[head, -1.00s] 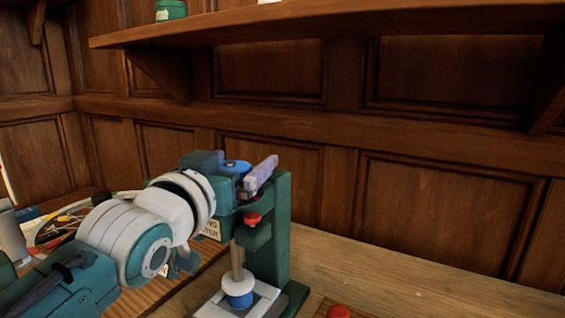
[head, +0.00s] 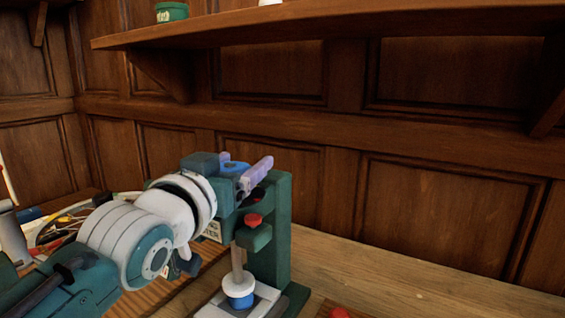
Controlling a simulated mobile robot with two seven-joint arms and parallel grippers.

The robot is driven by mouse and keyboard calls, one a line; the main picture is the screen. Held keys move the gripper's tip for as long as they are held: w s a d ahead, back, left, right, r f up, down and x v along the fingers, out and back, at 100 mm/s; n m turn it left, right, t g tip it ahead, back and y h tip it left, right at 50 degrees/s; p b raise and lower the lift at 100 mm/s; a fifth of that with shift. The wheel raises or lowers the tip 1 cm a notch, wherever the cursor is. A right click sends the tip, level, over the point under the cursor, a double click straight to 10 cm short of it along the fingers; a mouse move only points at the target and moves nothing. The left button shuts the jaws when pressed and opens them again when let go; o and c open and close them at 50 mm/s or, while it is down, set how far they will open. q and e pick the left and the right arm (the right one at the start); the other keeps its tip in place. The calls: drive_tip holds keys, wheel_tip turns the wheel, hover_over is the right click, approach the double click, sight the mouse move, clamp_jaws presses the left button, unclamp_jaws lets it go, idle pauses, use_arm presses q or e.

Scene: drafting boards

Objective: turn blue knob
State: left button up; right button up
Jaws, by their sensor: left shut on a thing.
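My left gripper (head: 246,167) reaches in from the left to the top of a green stand (head: 276,225). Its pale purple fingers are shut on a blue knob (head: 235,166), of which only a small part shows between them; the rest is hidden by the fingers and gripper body. A red knob (head: 253,220) sits on the stand below the gripper, apart from it. Low on the stand, a blue part (head: 242,302) sits under a white disc (head: 238,287) with a brown upright rod. My right gripper is not in view.
A wooden shelf (head: 330,22) juts from the panelled wall above, with a green container (head: 171,11) on it. Cables and small tools (head: 68,228) lie at the left. A red piece (head: 340,313) is at the bottom edge. The bench (head: 400,285) right of the stand is mostly clear.

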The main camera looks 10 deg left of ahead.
use_arm(q)
drive_tip(key=shift+d+r+m+h, duration=0.1)
drive_tip(key=shift+r+m+h, duration=0.05)
drive_tip(key=shift+m+h, duration=0.3)
drive_tip(key=shift+d+h+p, duration=0.1)
drive_tip(key=shift+h+p, duration=0.2)
drive_tip(key=shift+h, duration=0.15)
drive_tip(key=o, duration=1.2)
drive_tip(key=shift+o, duration=0.2)
drive_tip(key=shift+s, duration=0.1)
drive_tip(key=v, duration=1)
